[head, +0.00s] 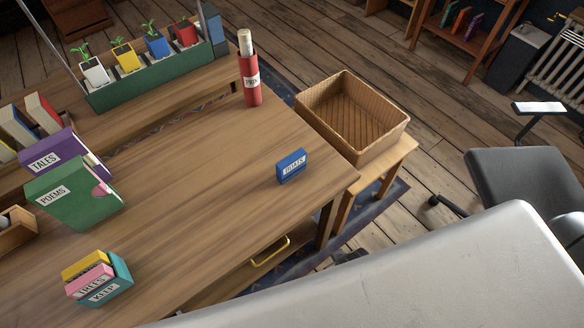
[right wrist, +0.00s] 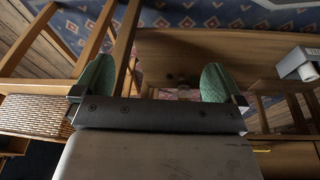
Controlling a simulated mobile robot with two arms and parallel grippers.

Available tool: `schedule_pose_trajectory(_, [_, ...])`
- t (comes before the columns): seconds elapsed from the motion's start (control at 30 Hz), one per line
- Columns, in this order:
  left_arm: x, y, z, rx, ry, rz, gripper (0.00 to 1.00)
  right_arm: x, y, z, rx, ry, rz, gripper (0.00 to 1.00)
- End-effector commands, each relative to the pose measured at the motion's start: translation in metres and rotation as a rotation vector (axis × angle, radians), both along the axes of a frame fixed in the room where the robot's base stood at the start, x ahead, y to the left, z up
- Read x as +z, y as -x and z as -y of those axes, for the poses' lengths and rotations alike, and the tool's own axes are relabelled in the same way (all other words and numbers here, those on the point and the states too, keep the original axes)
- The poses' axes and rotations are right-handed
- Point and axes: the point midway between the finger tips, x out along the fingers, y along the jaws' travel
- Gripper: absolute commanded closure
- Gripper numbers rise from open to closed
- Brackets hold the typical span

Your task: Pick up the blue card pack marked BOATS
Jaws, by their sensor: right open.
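The blue card pack marked BOATS (head: 291,169) stands on the wooden table (head: 200,180), near its right end, with its white label facing up and toward me. Nothing touches it. My right gripper (right wrist: 156,82) is open and empty in the right wrist view, its two green finger pads wide apart. The pack cannot be made out in that view. Neither gripper shows in the head view, so I cannot tell the exact distance from the right gripper to the pack.
A red tube (head: 250,85) stands behind the pack. A wicker basket (head: 372,145) sits on a stool off the table's right end. Books TALES (head: 78,150) and POEMS (head: 85,205) and a small box group (head: 97,283) stand left. Tabletop around the pack is clear.

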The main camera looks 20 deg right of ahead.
Motion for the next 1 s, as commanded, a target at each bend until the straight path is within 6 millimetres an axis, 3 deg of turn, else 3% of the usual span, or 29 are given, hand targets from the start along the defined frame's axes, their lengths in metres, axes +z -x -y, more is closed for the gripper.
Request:
schedule_pose_trajectory(0.03, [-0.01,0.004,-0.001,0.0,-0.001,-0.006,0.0,0.019,-0.01,-0.001,-0.002,-0.001,0.025,0.0])
schedule_pose_trajectory(0.2, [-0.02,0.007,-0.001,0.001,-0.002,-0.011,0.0,0.08,-0.024,-0.002,-0.01,0.003,0.064,0.0])
schedule_pose_trajectory(0.53, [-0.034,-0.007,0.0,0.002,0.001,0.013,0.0,0.174,-0.042,0.001,-0.014,0.03,0.214,0.0])
schedule_pose_trajectory(0.63, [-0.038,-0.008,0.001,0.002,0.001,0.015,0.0,0.217,-0.079,0.001,0.0,0.082,0.43,0.0])
schedule_pose_trajectory(0.77, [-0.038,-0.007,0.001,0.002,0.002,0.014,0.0,0.253,-0.12,-0.004,0.038,0.14,0.67,0.0])
schedule_pose_trajectory(1.0, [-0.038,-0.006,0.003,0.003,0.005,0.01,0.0,0.327,-0.183,-0.032,0.193,0.24,1.132,0.0])
